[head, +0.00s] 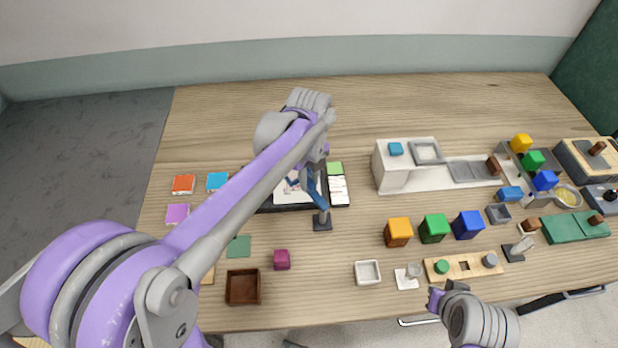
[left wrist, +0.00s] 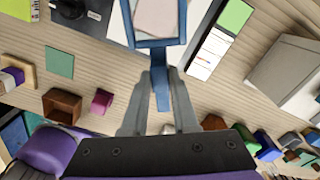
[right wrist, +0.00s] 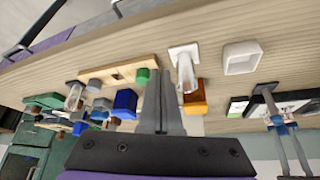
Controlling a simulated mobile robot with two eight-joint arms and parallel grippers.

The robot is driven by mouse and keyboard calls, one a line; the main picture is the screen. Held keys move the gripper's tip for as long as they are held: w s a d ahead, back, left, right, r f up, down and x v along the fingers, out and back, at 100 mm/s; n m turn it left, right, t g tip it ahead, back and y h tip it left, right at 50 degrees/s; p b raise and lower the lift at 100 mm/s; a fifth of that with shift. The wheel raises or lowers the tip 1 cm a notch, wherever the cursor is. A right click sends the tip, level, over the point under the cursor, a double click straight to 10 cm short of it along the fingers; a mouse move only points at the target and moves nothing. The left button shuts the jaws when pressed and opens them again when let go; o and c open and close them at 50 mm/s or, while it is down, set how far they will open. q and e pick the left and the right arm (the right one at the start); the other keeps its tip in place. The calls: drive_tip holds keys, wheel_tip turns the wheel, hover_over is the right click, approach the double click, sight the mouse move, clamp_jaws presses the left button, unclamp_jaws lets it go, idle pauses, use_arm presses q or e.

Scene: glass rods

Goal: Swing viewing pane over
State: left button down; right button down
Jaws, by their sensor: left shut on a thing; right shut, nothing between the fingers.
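The viewing pane is an open blue frame (left wrist: 156,38) with a blue handle (left wrist: 161,96), over a dark tray with white paper (head: 292,192). In the head view its blue arm (head: 320,201) shows beside a dark stand foot (head: 322,222); the frame is partly hidden behind my left arm. My left gripper (left wrist: 160,84) is shut on the handle, one finger on each side.
A brown box (head: 243,287), magenta cube (head: 282,260) and white dish (head: 367,272) stand in front. Orange (head: 398,231), green (head: 434,228) and blue (head: 467,224) blocks stand right of the pane, before a white unit (head: 391,178). The back of the table is clear.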

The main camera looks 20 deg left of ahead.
sight(309, 182)
use_arm(q)
drive_tip(key=c, duration=0.7)
unclamp_jaws()
wheel_tip(309, 182, up, 11)
drive_tip(key=shift+f+p, duration=0.1)
drive_tip(key=shift+p, duration=0.25)
drive_tip(key=s+f+n+t, duration=0.1)
drive_tip(key=s+f+n, duration=0.3)
drive_tip(key=n, duration=0.4)
drive_tip(key=s+a+f+n+t, duration=0.1)
drive_tip(key=s+f+n+t, duration=0.1)
drive_tip(key=s+f+n, duration=0.2)
drive_tip(key=s+a+f+n+t, duration=0.1)
drive_tip(key=s+f+n, duration=0.3)
drive_tip(key=s+n, duration=0.4)
drive_tip(key=shift+n+t, duration=0.7)
drive_tip(key=shift+n, duration=1.5)
drive_tip(key=shift+s+a+f+n, duration=0.1)
drive_tip(key=shift+s+f+n, duration=0.15)
drive_tip(key=shift+n, duration=0.25)
